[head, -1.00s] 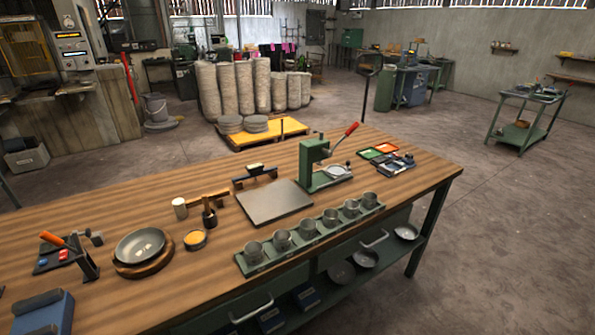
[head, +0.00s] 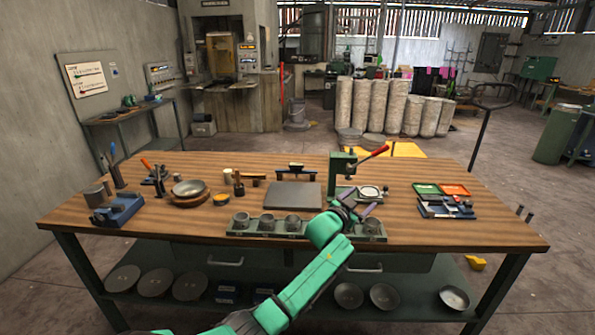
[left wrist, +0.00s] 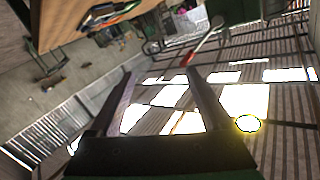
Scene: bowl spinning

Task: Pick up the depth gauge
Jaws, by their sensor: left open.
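No tool is clearly marked as the depth gauge. A dark, wide-based tool (head: 296,170) sits at the back middle of the bench, behind the grey plate (head: 292,196); I cannot tell if it is the gauge. Blue and dark tools (head: 446,207) lie at the right, too small to name. My left gripper (head: 361,208) is open and empty, over the bench's front in front of the green press (head: 342,174). In the left wrist view its open fingers (left wrist: 160,72) point toward the bright roof. My right gripper is out of view.
The press has a raised red lever (head: 374,152). A green rack of metal cups (head: 240,220) runs along the front edge, partly behind my left arm. A bowl on a wooden ring (head: 189,187) and a blue block (head: 118,209) stand at left. The bench's front right (head: 470,236) is clear.

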